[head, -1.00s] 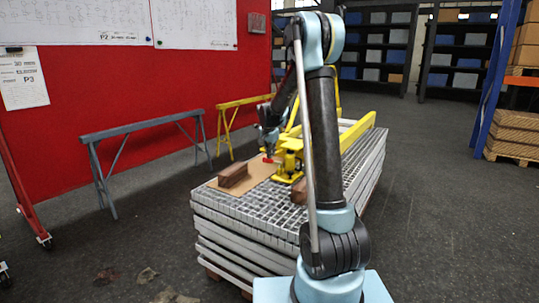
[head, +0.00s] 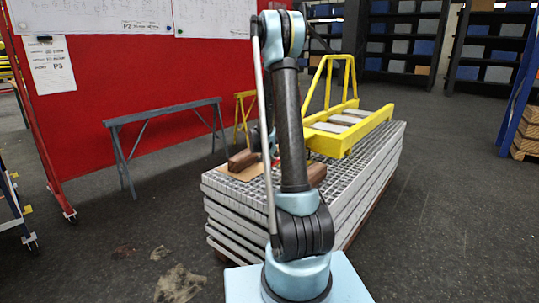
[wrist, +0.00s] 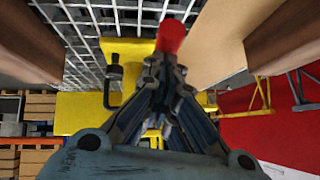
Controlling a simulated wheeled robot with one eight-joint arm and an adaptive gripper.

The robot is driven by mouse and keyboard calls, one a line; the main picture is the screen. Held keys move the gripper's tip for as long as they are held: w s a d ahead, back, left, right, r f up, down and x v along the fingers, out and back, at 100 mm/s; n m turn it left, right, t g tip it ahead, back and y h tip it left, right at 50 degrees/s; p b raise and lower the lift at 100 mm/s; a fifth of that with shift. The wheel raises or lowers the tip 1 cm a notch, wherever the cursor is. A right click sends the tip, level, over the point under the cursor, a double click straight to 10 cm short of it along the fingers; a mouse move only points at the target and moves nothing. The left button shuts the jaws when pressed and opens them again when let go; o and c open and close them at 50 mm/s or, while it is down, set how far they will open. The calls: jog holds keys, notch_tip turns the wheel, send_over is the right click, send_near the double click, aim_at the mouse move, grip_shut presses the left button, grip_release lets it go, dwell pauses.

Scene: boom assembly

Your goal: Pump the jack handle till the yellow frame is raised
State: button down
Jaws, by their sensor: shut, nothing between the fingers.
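The yellow frame (head: 350,132) lies on a stack of grey gratings (head: 350,185), with an upright yellow hoop at its far end. In the wrist view the yellow jack (wrist: 128,50) stands on the grating, with a dark hook-like part on its side. The red end of the jack handle (wrist: 171,36) shows just past my gripper's fingertips (wrist: 165,68). My gripper is shut and empty. I cannot tell whether the fingertips touch the handle. In the head view my arm hides the jack and most of the gripper.
Brown blocks (head: 241,159) and (head: 316,172) lie on the stack near the jack; they flank the gripper closely in the wrist view. A brown board (wrist: 215,45) lies beneath. A grey trestle (head: 165,115) and red wall panel (head: 110,85) stand left. Floor is clear at right.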

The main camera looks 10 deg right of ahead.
jog(key=shift+a+f, duration=0.15)
jog(key=shift+f, duration=0.6)
jog(key=shift+s+f, duration=0.1)
jog(key=shift+f, duration=0.05)
jog(key=shift+s, duration=0.1)
jog(key=v, duration=1.3)
dwell(0.6)
